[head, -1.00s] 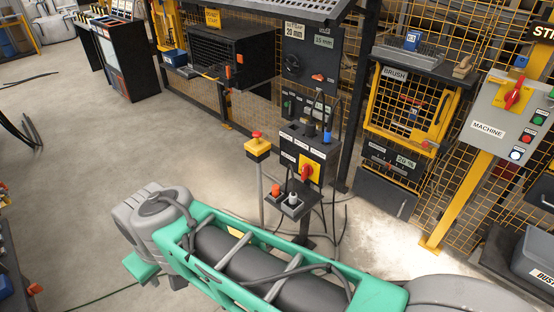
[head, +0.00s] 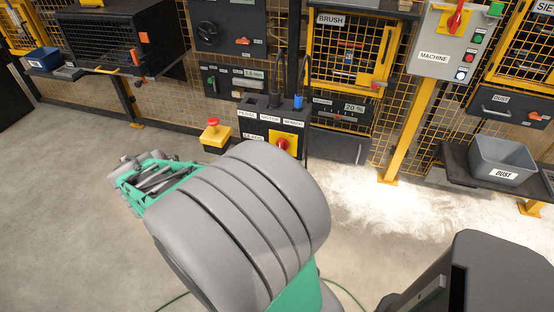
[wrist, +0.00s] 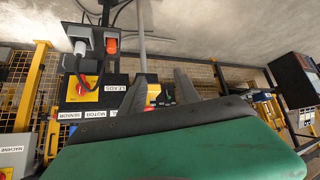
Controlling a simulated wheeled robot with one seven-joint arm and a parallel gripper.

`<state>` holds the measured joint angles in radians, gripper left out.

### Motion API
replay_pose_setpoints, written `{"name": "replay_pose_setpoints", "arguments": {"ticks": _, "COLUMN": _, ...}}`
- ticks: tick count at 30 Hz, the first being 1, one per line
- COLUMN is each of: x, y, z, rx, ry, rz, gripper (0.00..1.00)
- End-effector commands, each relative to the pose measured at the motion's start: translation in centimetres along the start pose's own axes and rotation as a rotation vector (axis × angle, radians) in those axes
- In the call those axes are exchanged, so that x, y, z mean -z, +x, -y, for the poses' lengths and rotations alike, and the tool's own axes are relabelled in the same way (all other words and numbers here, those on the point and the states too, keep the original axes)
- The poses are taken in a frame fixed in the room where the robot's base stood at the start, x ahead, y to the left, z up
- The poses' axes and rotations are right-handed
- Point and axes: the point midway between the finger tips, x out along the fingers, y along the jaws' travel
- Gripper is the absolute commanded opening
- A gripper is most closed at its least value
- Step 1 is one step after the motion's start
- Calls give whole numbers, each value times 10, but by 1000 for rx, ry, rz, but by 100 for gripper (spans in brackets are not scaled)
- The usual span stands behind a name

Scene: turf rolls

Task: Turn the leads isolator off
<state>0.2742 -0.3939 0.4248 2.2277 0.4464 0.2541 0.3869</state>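The leads isolator (head: 283,142) is a red rotary handle on a yellow plate, on the front of a dark box (head: 246,124) marked LEADS, PEDAL, MOTOR and SENSOR. My arm hides its lower part in the head view. In the wrist view the isolator (wrist: 83,86) appears upside down, left of my gripper (wrist: 158,93). The handle's exact setting is too small to tell. My gripper's two dark fingers stand apart with nothing held between them, and do not touch the isolator. The fingers cannot be made out in the head view.
A yellow box with a red button (head: 214,133) stands just left of the isolator box. The grey MACHINE panel (head: 438,47) has a similar red switch. Open floor (head: 75,210) lies at left.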

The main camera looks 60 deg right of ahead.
Motion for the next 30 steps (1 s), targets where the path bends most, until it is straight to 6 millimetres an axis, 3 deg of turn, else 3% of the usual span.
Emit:
{"name": "replay_pose_setpoints", "arguments": {"ticks": 1, "x": -10, "y": 77, "z": -56, "rx": -139, "ry": 132, "rz": -118, "gripper": 38}}
{"name": "replay_pose_setpoints", "arguments": {"ticks": 3, "x": 2, "y": 129, "z": -133, "rx": -295, "ry": 260, "rz": -335, "gripper": 38}}
{"name": "replay_pose_setpoints", "arguments": {"ticks": 6, "x": 3, "y": 162, "z": -213, "rx": -421, "ry": 303, "rz": -592, "gripper": 38}}
{"name": "replay_pose_setpoints", "arguments": {"ticks": 9, "x": -3, "y": 172, "z": -250, "rx": -457, "ry": 269, "rz": -744, "gripper": 38}}
{"name": "replay_pose_setpoints", "arguments": {"ticks": 16, "x": 8, "y": 176, "z": -269, "rx": -451, "ry": 232, "rz": -825, "gripper": 38}}
{"name": "replay_pose_setpoints", "arguments": {"ticks": 24, "x": 42, "y": 206, "z": -292, "rx": -450, "ry": 232, "rz": -823, "gripper": 38}}
{"name": "replay_pose_setpoints", "arguments": {"ticks": 30, "x": 50, "y": 215, "z": -297, "rx": -447, "ry": 230, "rz": -823, "gripper": 38}}
